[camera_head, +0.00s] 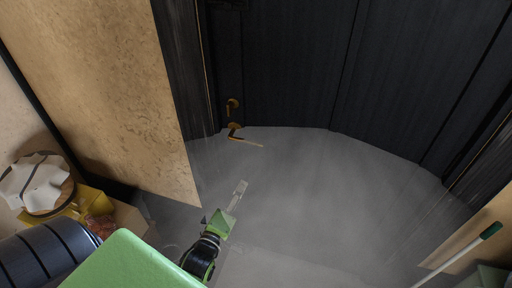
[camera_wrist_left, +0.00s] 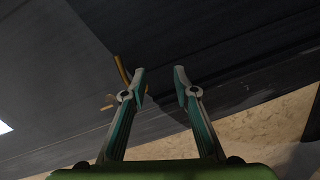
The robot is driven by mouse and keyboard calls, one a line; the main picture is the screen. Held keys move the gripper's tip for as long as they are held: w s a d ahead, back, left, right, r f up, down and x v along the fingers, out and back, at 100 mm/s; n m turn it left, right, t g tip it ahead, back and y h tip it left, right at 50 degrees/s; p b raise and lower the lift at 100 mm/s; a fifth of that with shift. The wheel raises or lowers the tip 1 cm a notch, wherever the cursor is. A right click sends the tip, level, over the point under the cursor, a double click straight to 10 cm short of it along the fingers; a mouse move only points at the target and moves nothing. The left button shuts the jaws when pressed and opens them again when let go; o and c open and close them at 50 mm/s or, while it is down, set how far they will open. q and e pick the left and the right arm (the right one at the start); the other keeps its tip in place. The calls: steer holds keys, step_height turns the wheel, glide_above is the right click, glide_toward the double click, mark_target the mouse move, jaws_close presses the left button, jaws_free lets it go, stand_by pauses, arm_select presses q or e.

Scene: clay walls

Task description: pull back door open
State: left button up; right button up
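The dark panelled door (camera_head: 290,70) fills the upper part of the head view; I cannot tell whether it is fully closed. Its brass lever handle (camera_head: 236,132) is near the door's left edge, with a round brass fitting (camera_head: 233,103) just beyond it. My left gripper (camera_head: 240,187) is below the handle in the picture, apart from it. In the left wrist view, my left gripper (camera_wrist_left: 160,75) has its two fingers spread with nothing between them. A brass bar (camera_wrist_left: 122,70) shows just beyond the left finger, partly covered by it. My right gripper is not in view.
A tan clay wall (camera_head: 120,90) stands left of the door frame. A white stick with a green end (camera_head: 460,254) is at the lower right. The grey floor (camera_head: 320,190) before the door looks clear.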

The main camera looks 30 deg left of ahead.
arm_select(q)
steer(key=n+t+y, duration=0.1)
steer(key=n+t, duration=0.1)
glide_toward(249, 142)
steer(key=a+v, duration=0.1)
steer(key=v, duration=0.2)
steer(key=x, duration=0.4)
steer(key=p+x, duration=0.1)
steer(key=x, duration=0.3)
steer(key=d+x, duration=0.1)
steer(key=x, duration=0.4)
steer(key=shift+w+f+p, duration=0.15)
steer(key=shift+f+p, duration=0.1)
steer(key=shift+p, duration=0.1)
steer(key=shift+w+a, duration=0.1)
steer(key=shift+w, duration=0.05)
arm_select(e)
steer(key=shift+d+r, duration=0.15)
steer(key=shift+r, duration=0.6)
arm_select(q)
jaws_close()
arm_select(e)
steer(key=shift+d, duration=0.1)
